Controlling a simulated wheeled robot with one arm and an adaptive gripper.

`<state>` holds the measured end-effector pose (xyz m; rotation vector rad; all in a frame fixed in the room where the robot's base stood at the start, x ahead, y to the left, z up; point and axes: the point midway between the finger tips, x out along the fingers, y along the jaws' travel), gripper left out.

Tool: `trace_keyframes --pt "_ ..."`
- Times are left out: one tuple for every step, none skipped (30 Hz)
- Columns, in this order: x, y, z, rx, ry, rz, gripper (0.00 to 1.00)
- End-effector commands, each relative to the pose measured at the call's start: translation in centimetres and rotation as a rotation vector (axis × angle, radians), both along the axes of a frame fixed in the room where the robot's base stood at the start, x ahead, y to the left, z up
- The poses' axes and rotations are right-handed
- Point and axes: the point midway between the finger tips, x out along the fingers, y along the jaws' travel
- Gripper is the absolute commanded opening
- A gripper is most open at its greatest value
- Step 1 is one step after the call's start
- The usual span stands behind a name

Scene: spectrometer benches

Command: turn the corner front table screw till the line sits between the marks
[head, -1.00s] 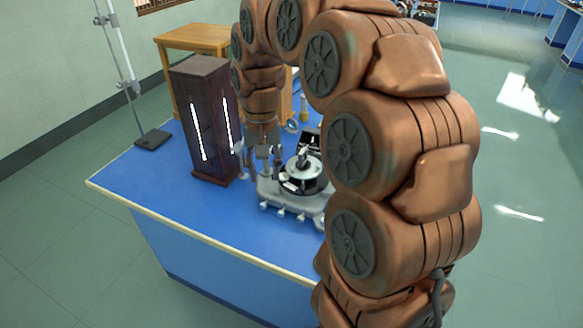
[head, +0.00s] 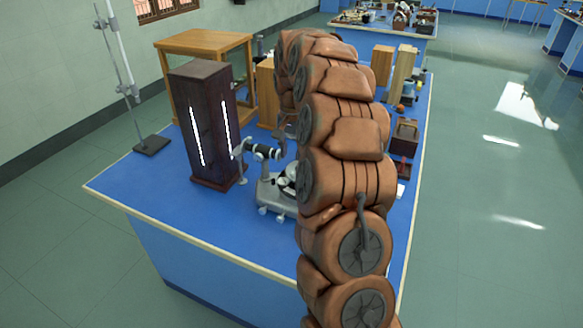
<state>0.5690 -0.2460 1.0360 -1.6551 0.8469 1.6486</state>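The spectrometer (head: 268,192) stands on the blue bench beside the dark lamp box. Its grey base, levelling feet and a black-and-silver tube (head: 260,151) pointing toward the box show on the left side. Its round table (head: 285,183) is only partly visible; my arm covers the right side. The corner front table screw, the line and the marks cannot be made out. My arm rises in front and bends away behind the instrument. A small grey part at its far end, probably my gripper (head: 283,138), shows above the spectrometer; its fingers are too hidden to read.
The dark wooden lamp box (head: 203,125) has two bright slits and stands close left of the spectrometer. A wooden frame case (head: 208,45) is behind it. Wooden blocks (head: 403,73) and a small dark box (head: 404,137) stand at the right. The bench's front left (head: 150,190) is clear.

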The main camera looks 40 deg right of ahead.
Motion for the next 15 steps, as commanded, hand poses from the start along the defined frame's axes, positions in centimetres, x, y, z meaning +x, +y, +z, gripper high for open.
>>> trace_keyframes --pt "-0.2 0.1 -0.5 0.004 0.007 0.001 0.39" --pt "-0.2 0.1 -0.9 0.004 0.008 0.001 0.39" --pt "-0.2 0.1 -1.5 0.004 0.008 0.001 0.39" --pt "-0.2 0.1 -1.9 0.005 0.007 0.001 0.39" --pt "-0.2 0.1 -2.4 0.004 0.008 0.0 0.39" --pt "-0.2 0.1 -2.9 0.004 0.008 0.0 0.39" --pt "-0.2 0.1 -3.3 0.004 0.008 0.0 0.39" --pt "-0.2 0.1 -3.7 0.004 0.007 0.0 0.39" --pt "-0.2 0.1 -4.2 0.003 0.006 0.0 0.39" --pt "-0.2 0.1 -4.6 0.003 0.007 0.001 0.39" --pt "-0.2 0.1 -4.9 0.004 0.009 0.001 0.39" --pt "-0.2 0.1 -5.3 0.004 0.009 0.001 0.39" --pt "-0.2 0.1 -5.5 0.004 0.009 0.001 0.39" --pt "-0.2 0.1 -5.7 0.003 0.007 0.001 0.39" --pt "-0.2 0.1 -5.9 0.003 0.006 0.001 0.39"
